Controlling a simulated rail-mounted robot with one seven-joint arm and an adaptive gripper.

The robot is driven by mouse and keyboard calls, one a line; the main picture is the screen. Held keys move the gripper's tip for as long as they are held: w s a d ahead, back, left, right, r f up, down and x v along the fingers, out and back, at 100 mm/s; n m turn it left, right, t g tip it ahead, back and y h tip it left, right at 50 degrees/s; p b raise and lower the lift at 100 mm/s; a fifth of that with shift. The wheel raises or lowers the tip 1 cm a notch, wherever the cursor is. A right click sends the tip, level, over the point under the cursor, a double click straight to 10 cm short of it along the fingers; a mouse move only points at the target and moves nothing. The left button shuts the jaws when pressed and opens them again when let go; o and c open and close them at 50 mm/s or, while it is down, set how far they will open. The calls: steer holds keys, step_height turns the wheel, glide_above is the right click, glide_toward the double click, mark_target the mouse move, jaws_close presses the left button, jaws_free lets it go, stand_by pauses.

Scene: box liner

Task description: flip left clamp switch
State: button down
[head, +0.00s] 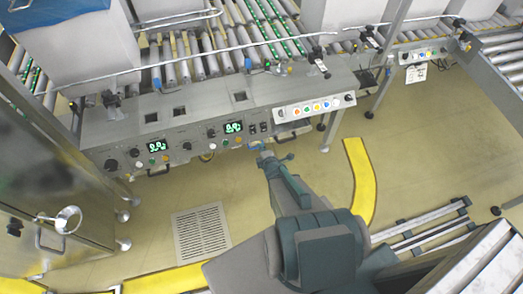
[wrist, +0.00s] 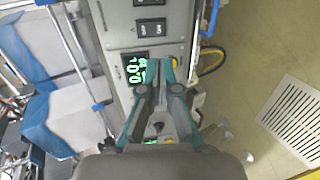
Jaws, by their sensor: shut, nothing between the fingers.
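The control panel (head: 180,135) spans the left and middle of the head view. Two black rocker switches sit side by side on it, a left one (head: 251,128) and a right one (head: 264,126), right of a green display (head: 233,128). In the wrist view two dark rockers show, one in full (wrist: 152,27) and one cut off at the top edge (wrist: 145,2). Their labels are too small to read for sure. My gripper (head: 268,158) is below the rockers in the head view. In the wrist view my gripper (wrist: 160,64) is shut and empty, its tips beside the display (wrist: 135,70), apart from the rockers.
A row of coloured buttons (head: 315,107) lies right of the rockers. A blue handle (wrist: 210,18) and a yellow cable (wrist: 212,62) stick out near the panel edge. Knobs (head: 111,164) and another display (head: 157,146) are at left. Open floor (head: 200,195) lies in front.

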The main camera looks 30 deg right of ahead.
mark_target(254, 133)
steer(key=b+x, duration=0.6)
steer(key=x, duration=0.4)
steer(key=shift+w+b, duration=0.25)
steer(key=shift+b, duration=0.1)
steer(key=shift+w+d+f, duration=0.2)
steer(key=shift+w+f, duration=0.2)
steer(key=shift+w, duration=0.2)
